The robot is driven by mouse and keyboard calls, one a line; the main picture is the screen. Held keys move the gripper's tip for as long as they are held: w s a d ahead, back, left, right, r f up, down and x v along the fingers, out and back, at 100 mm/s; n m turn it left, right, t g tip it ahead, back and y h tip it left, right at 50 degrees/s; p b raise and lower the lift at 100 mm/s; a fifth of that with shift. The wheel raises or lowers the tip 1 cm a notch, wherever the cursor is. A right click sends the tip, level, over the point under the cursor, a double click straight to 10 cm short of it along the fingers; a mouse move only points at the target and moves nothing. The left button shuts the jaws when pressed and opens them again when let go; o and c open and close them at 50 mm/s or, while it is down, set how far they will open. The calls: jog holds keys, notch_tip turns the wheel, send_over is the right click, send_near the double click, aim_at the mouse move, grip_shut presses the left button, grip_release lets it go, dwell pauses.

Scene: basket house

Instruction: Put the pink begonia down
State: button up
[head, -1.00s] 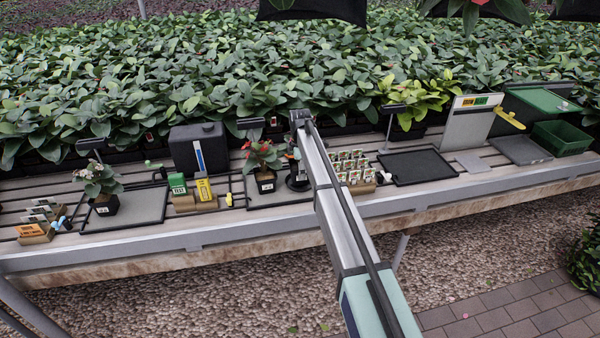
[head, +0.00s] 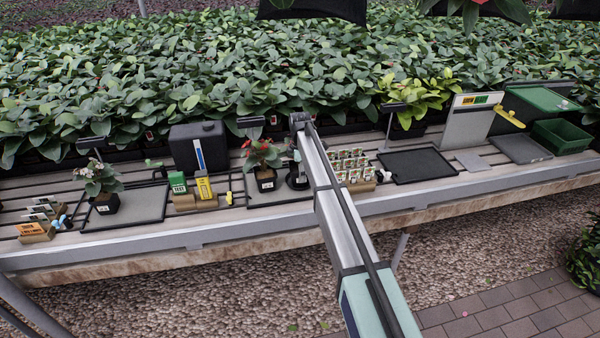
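A potted plant with small pale pink flowers (head: 98,178) stands upright in a black pot on the left grey tray (head: 146,208). A second potted plant with red flowers (head: 262,158) stands in a black pot on the middle tray (head: 294,193), just left of my arm's end. I cannot tell for sure which plant is the begonia. My arm reaches over the bench, and its far end bends down beside the red-flowered plant. My gripper's fingers are too small and too hidden by the arm to make out. I cannot tell whether they touch a pot.
Seed packets (head: 354,163) stand right of my arm. A black tray (head: 417,167) beyond them is empty. A green crate (head: 561,137) is at the far right. A black canister (head: 199,148) and a yellow box (head: 205,188) stand between the plants. Dense foliage lines the back.

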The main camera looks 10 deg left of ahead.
notch_tip(320, 180, up, 12)
jog(key=b, duration=0.2)
dwell(0.5)
